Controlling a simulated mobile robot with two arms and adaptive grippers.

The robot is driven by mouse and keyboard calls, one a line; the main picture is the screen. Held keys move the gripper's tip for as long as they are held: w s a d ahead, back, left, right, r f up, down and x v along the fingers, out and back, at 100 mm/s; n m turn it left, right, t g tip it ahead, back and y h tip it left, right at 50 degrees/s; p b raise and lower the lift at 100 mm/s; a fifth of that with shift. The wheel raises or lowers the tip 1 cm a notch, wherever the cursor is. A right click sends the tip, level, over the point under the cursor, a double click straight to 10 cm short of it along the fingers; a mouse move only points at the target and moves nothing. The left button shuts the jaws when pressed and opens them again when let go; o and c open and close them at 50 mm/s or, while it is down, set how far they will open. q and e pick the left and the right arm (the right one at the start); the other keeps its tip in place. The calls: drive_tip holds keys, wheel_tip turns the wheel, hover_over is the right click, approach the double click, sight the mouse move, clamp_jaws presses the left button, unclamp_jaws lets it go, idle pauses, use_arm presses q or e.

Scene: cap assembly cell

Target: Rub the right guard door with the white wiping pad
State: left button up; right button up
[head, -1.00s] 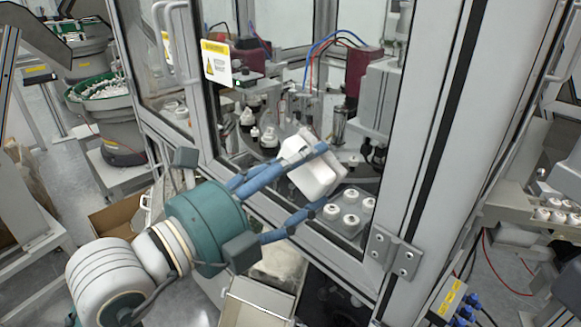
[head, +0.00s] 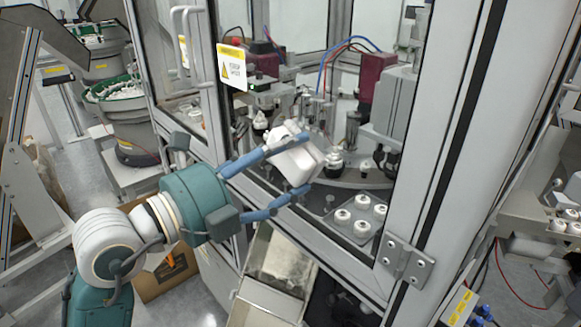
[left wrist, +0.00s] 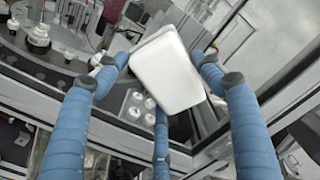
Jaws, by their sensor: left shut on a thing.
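The white wiping pad (head: 296,160) is held between the blue fingers of my left gripper (head: 292,166), in front of the glass of the guard door (head: 318,271). In the left wrist view the pad (left wrist: 168,72) sits among the fingertips of the left gripper (left wrist: 160,85), tilted. It overlaps the door's glass in the head view; I cannot tell whether it touches. My right gripper is in neither view.
Behind the glass are a round machine table with several white-topped parts and a tray of white caps (head: 355,217). An open metal bin (head: 268,290) and a cardboard box (head: 168,275) stand below. A green-rimmed feeder bowl (head: 117,92) is at the left.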

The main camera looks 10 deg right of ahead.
use_arm(q)
drive_tip(key=shift+w+a, duration=0.65)
drive_tip(key=shift+w, duration=0.25)
drive_tip(key=shift+w+a, duration=0.6)
drive_tip(key=shift+w, duration=0.25)
drive_tip(key=shift+v, duration=2.95)
drive_tip(key=shift+a, duration=0.1)
drive_tip(key=shift+b+v, duration=0.4)
drive_tip(key=shift+v, duration=0.95)
